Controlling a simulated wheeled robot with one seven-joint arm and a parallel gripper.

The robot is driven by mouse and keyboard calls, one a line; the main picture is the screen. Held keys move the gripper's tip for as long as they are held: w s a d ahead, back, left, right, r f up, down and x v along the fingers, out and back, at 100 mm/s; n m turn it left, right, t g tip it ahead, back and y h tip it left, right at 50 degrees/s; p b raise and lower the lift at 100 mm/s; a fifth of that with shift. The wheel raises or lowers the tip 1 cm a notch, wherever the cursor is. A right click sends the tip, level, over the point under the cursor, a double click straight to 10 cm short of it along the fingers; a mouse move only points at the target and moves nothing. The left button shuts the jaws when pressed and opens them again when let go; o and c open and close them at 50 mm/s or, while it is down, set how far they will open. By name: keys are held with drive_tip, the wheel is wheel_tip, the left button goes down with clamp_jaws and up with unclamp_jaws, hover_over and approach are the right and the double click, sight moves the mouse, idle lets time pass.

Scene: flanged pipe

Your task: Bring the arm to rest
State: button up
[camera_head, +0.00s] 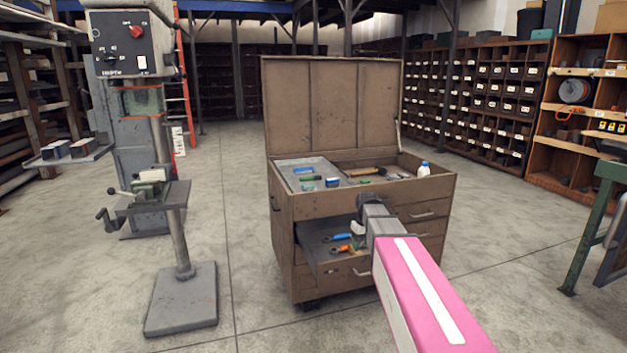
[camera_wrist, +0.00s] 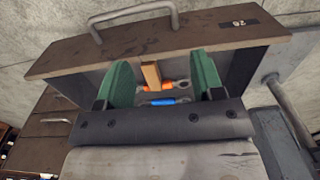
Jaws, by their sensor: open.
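My gripper (camera_head: 358,230) is at the end of my pink arm, over the pulled-out drawer (camera_head: 312,258) of the brown tool chest (camera_head: 447,195). In the wrist view my gripper (camera_wrist: 164,78) has its two green fingers wide apart. Between and beyond them, an orange-handled wrench (camera_wrist: 158,86) and a blue-handled wrench (camera_wrist: 163,102) lie in the drawer. A tan upright piece (camera_wrist: 151,74) also shows between the fingers; I cannot tell what it is. No held object is visible. In the head view the drawer's right side is partly hidden by my arm.
The chest's lid (camera_head: 333,105) stands open above a top tray (camera_head: 308,170) with small tools and a white bottle (camera_head: 423,169). A drill press (camera_head: 180,270) stands at left and a green bench leg (camera_head: 590,235) at right.

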drive_tip(key=s+f+m, duration=0.1)
drive_tip(key=s+f, duration=0.4)
drive_tip(key=s, duration=0.5)
drive_tip(key=s+f+m, duration=0.2)
drive_tip(key=s+f, duration=0.4)
drive_tip(key=s, duration=0.4)
drive_tip(key=shift+s+f+m, duration=0.25)
drive_tip(key=shift+s+m, duration=0.05)
